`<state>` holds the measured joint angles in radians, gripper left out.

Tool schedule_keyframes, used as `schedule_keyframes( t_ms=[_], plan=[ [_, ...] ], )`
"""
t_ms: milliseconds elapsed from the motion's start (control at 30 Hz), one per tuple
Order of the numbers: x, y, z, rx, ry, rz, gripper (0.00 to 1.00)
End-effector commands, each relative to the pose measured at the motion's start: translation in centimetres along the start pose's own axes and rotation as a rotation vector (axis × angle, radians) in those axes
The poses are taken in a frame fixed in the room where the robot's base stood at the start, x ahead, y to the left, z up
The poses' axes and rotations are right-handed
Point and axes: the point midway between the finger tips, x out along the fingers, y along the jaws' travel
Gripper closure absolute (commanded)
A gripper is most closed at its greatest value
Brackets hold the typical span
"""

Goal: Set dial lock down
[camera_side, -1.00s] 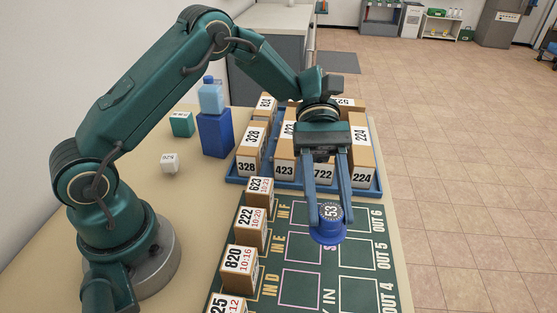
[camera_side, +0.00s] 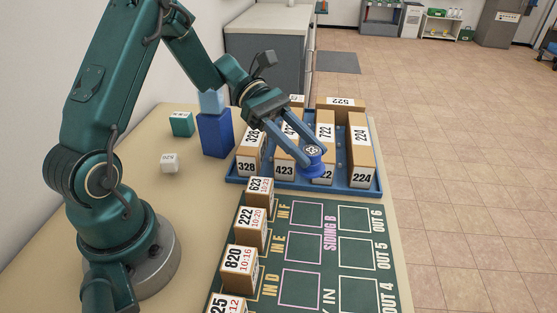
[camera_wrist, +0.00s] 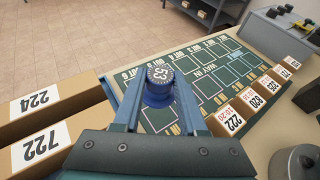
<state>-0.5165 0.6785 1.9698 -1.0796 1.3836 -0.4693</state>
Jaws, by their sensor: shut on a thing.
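The dial lock (camera_side: 312,162) is a round blue piece with a numbered dial on its face. My gripper (camera_side: 311,152) is shut on it and holds it over the front of the blue tray (camera_side: 300,186), in front of the boxes 423 and 722. It hides part of the 722 label. The lock looks tilted in the side view. In the wrist view the dial lock (camera_wrist: 159,78) sits between my two fingers, its face reading 53, with the green board behind it.
Long labelled boxes, such as 224 (camera_side: 361,150) and 328 (camera_side: 248,150), fill the tray. The green board (camera_side: 330,262) with marked squares lies in front. Small boxes, such as 222 (camera_side: 250,228), line its left edge. A blue block (camera_side: 215,135) stands left of the tray.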

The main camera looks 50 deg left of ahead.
Motion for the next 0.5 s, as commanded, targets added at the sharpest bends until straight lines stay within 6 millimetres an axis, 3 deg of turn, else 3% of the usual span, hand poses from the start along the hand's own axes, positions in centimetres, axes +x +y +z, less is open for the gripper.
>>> schedule_keyframes(
  t_ms=[100, 300, 500],
  plan=[
    [3.3, -0.5, -0.4, -0.004, -0.001, -0.014, 1.00],
    [8.2, -0.9, -1.2, -0.002, 0.000, -0.013, 1.00],
    [10.8, -1.0, -1.6, 0.000, 0.001, -0.007, 1.00]
  ],
)
